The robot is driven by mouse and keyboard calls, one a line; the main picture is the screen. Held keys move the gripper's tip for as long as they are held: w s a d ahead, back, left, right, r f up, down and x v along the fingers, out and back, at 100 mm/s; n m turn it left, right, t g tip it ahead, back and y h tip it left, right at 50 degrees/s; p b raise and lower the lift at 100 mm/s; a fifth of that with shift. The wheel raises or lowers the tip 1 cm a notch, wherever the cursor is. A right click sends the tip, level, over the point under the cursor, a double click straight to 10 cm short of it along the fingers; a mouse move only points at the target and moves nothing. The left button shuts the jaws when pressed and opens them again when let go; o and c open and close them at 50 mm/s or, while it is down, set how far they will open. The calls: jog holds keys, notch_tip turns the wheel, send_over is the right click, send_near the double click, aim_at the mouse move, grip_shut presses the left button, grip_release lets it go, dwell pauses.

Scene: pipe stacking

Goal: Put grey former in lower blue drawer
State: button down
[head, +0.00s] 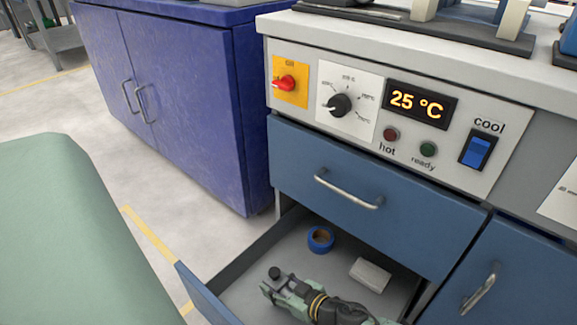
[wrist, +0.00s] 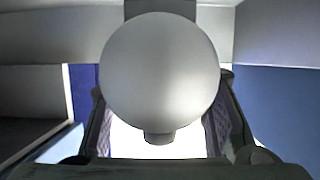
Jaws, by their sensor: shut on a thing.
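The grey former (wrist: 160,72) fills the middle of the wrist view as a smooth round grey end with a short neck below it. My gripper (wrist: 160,125) is shut on it, with a dark finger on each side. In the head view my gripper (head: 274,285) is low over the open lower blue drawer (head: 206,297). A small dark round piece shows at its tip there; I cannot tell whether it is the former. The drawer's front part is cut off by the picture edge. I cannot tell whether the former touches the drawer floor.
A blue tape roll (head: 321,239) and a pale block (head: 370,275) lie in the drawer behind and right of my gripper. The closed upper drawer (head: 375,200) is above. A purple cabinet (head: 180,95) stands left, and a green surface (head: 75,240) is at front left.

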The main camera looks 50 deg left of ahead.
jog(key=shift+f+b, duration=0.95)
jog(key=shift+f, duration=1.65)
jog(key=shift+f, duration=0.15)
jog(key=c, duration=0.9)
grip_release()
jog(key=shift+f, duration=0.1)
jog(key=shift+w+d+r, duration=0.1)
jog(key=shift+r, duration=0.2)
jog(key=p+v, duration=0.3)
jog(key=v, duration=0.8)
jog(key=shift+d+r, duration=0.1)
jog(key=shift+d, duration=0.3)
jog(key=shift+a, duration=0.1)
